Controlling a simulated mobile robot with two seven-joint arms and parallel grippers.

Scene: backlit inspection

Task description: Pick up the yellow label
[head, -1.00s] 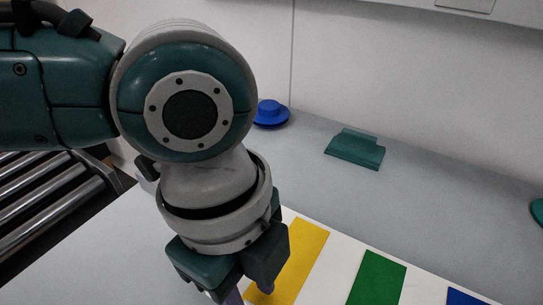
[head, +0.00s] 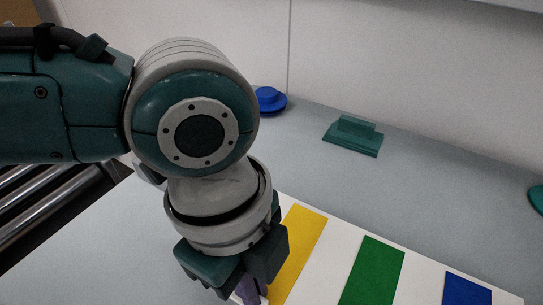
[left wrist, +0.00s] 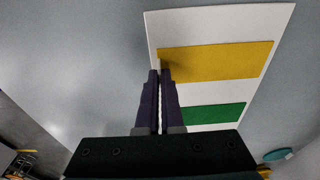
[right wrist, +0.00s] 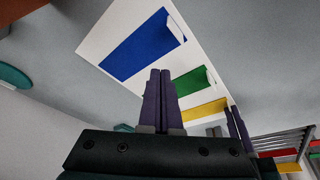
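The yellow label (head: 300,250) is a flat strip on a white board (head: 330,235). It also shows in the left wrist view (left wrist: 215,61) and the right wrist view (right wrist: 205,111). A pale tab stands at the near end of each strip. My left gripper (head: 254,296) is at the yellow label's near end, fingers pointing down. In the left wrist view its fingers (left wrist: 159,72) are close together with a thin pale line between them, at the label's end; they look shut on its tab, though the tab is mostly hidden.
A green label (head: 372,270) and a blue label (head: 466,289) lie on the same board. Behind stand a green stepped block (head: 353,137) and a blue round knob-like piece (head: 268,99). A metal roller conveyor (head: 45,195) is at left. The grey table between is clear.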

